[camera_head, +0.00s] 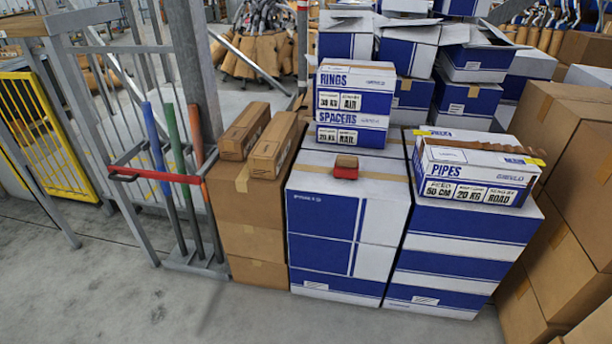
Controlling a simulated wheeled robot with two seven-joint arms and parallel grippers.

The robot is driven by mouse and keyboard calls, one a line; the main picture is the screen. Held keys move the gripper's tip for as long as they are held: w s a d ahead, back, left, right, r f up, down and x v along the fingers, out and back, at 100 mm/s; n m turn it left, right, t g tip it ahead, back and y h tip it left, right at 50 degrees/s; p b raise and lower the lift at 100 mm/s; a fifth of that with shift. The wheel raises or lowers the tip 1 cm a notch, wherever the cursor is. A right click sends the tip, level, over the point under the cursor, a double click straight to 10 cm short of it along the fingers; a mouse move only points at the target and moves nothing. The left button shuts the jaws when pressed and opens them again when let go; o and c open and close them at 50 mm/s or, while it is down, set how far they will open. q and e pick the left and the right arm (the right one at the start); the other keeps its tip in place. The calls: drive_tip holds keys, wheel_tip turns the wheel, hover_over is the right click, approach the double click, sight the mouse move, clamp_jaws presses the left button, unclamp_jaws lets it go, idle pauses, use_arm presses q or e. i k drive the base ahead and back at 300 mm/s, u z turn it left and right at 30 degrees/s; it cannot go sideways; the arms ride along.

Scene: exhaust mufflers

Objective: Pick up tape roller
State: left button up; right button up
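A small red and brown block (345,167), which looks like the tape roller, sits on top of the middle blue and white box stack (325,218). It lies in front of the box marked "RINGS" and "SPACERS" (355,104). It is too small to make out its details. Neither of my grippers shows in the head view.
A "PIPES" box (470,170) stands on the right blue and white stack (460,240). Brown boxes (250,210) stand at the left, more (570,120) at the right. A rack with coloured poles (175,180) stands farther left. The grey floor (120,290) in front is clear.

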sight(346, 166)
drive_tip(key=u, duration=1.95)
drive_tip(key=i, duration=0.2)
drive_tip(key=z, duration=0.95)
drive_tip(key=i, duration=1.5)
drive_tip(key=z, duration=1.4)
drive_tip(key=i, duration=0.65)
drive_tip(key=z, duration=0.7)
